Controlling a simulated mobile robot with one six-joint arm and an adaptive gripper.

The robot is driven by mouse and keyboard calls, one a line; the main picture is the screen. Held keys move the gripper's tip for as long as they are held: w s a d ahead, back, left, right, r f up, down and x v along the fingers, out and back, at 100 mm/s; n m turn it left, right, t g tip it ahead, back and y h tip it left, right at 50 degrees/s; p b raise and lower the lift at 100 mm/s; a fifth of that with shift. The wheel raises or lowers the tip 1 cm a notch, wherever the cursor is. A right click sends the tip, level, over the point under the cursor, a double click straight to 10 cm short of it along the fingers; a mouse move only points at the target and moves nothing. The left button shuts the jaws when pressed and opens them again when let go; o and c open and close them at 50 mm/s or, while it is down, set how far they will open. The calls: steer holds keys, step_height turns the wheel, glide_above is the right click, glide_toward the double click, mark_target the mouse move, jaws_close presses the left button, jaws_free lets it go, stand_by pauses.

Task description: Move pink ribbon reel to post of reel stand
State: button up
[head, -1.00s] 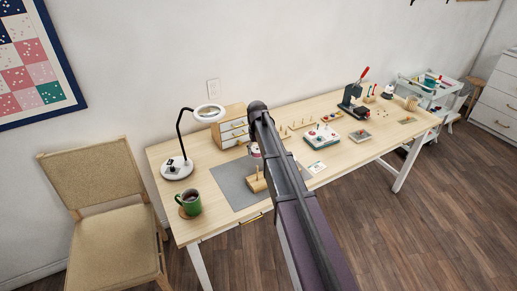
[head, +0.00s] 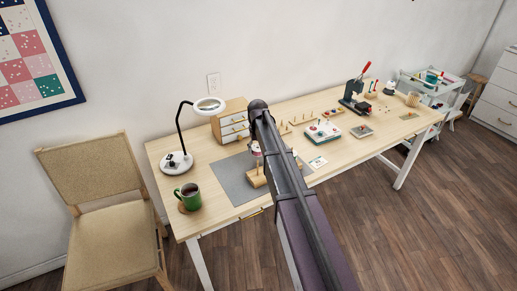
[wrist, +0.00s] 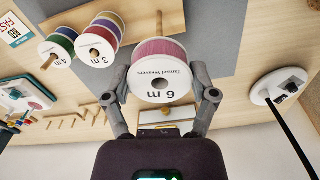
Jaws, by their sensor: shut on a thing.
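The pink ribbon reel (wrist: 160,50) has white flanges, a central hole and a "6 m" label. My gripper (wrist: 161,96) is shut on it, one finger on each side of the flange. In the head view the reel (head: 256,149) is small and partly hidden by my arm. The reel stand (head: 257,180) is a wooden base on the grey mat. In the wrist view a bare wooden post (wrist: 159,22) shows just beyond the held reel, apart from it. A reel marked "3 m" (wrist: 96,50) and one marked "4 m" (wrist: 49,60) sit on other posts.
The lamp (head: 174,161) and green mug (head: 190,194) stand on the left of the table. A small drawer cabinet (head: 231,125) is behind the mat. A white-and-green boxed device (head: 323,133) is to the right. Bare mat (head: 236,180) lies left of the stand.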

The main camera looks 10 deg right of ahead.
steer(key=shift+f+b, duration=0.65)
steer(key=shift+f, duration=0.35)
steer(key=shift+f+b, duration=2.25)
stand_by(0.5)
steer(key=o, duration=0.9)
steer(key=shift+c, duration=0.2)
steer(key=shift+r, duration=0.1)
step_height(320, 180, up, 9)
steer(key=p, duration=0.9)
steer(key=shift+r+p, duration=0.2)
steer(key=shift+p, duration=0.1)
steer(key=shift+f+b, duration=0.45)
steer(key=shift+f, duration=0.05)
